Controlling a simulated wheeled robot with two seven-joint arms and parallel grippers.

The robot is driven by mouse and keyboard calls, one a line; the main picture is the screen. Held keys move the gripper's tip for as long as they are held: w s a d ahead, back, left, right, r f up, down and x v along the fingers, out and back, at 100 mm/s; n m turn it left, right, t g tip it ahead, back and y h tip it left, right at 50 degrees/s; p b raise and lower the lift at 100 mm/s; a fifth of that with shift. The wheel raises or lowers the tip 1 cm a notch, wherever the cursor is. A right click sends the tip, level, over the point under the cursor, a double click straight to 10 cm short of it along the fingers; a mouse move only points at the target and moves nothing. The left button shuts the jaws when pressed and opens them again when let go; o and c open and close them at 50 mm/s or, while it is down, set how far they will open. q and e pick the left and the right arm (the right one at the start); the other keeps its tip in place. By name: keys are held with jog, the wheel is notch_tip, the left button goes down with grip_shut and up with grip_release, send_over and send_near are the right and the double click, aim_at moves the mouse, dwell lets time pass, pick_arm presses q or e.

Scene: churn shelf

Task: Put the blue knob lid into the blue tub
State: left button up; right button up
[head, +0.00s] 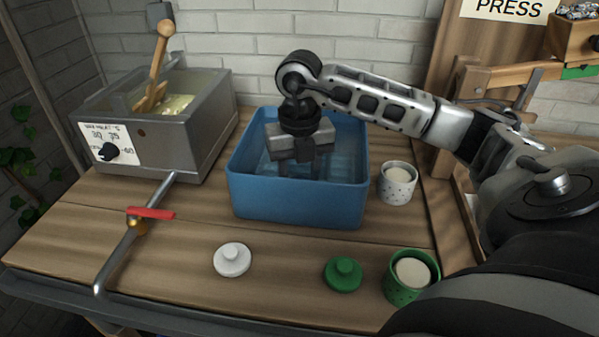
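The blue tub (295,201) stands at the middle of the wooden bench, open at the top. My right gripper (301,170) reaches in from the right and points down inside the tub's rim. Its two dark fingers look spread apart, with blue showing between them. I cannot make out a blue knob lid anywhere; the gripper and the tub's front wall hide part of the tub's inside. My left gripper is not in view.
A white knob lid (232,260) and a green knob lid (343,275) lie in front of the tub. A speckled white cup (397,184) and a green cup (408,281) stand to the right. A grey metal box (190,125) and a pipe with a red handle (150,213) are at left.

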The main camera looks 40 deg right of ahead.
notch_tip(320, 180, up, 13)
jog(key=p, duration=0.2)
dwell(0.6)
